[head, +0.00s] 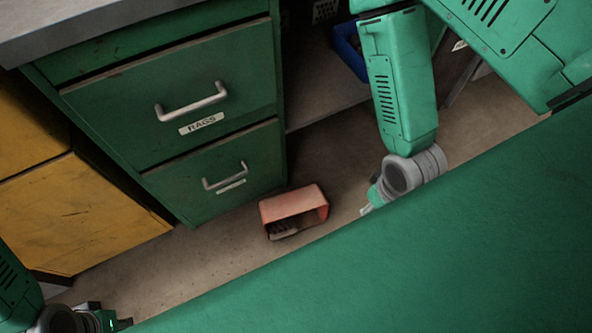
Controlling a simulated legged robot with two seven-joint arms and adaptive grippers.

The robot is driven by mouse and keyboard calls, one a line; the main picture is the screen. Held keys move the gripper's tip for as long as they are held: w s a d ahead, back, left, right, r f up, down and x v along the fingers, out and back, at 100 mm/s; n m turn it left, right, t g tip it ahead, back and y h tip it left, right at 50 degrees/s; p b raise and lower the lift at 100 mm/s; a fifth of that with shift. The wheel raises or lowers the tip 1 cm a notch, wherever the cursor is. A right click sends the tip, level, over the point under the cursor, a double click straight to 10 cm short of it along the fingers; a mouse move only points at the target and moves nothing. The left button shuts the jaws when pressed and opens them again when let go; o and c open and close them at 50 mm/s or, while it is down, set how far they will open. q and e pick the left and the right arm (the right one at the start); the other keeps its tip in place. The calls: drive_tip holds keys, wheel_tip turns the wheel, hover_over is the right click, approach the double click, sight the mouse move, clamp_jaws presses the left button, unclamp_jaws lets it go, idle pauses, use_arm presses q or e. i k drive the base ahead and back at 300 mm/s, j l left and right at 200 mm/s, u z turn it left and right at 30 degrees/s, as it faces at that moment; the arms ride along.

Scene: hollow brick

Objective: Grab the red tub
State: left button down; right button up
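The red tub (293,204) lies on its side on the floor, its open side facing me. Something dark and ridged, perhaps a brush, shows inside it. My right gripper (366,209) is to the right of the tub, a short gap from it; its fingertips are small and partly hidden, so I cannot tell whether they are open. My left gripper (124,323) is at the bottom left edge, far from the tub and mostly cut off; its state is unclear.
A green drawer cabinet (172,95) labelled RAGS stands just behind and left of the tub. A yellow cabinet (70,215) is at the left. A blue bin (350,50) is at the back. Bare floor (190,260) lies left of the tub.

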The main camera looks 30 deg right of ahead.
sight(308, 206)
drive_tip(key=k+u, duration=0.25)
drive_tip(key=u, duration=0.15)
drive_tip(key=k+j+u, duration=0.15)
drive_tip(key=k+u, duration=0.2)
drive_tip(key=l+u, duration=0.25)
drive_tip(key=k+l+u, duration=0.25)
drive_tip(key=l, duration=0.2)
drive_tip(key=l+u, duration=0.25)
drive_tip(key=k+l+u, duration=0.2)
drive_tip(key=l, duration=0.2)
drive_tip(key=i+l, duration=0.1)
drive_tip(key=l, duration=0.45)
drive_tip(key=i, duration=0.05)
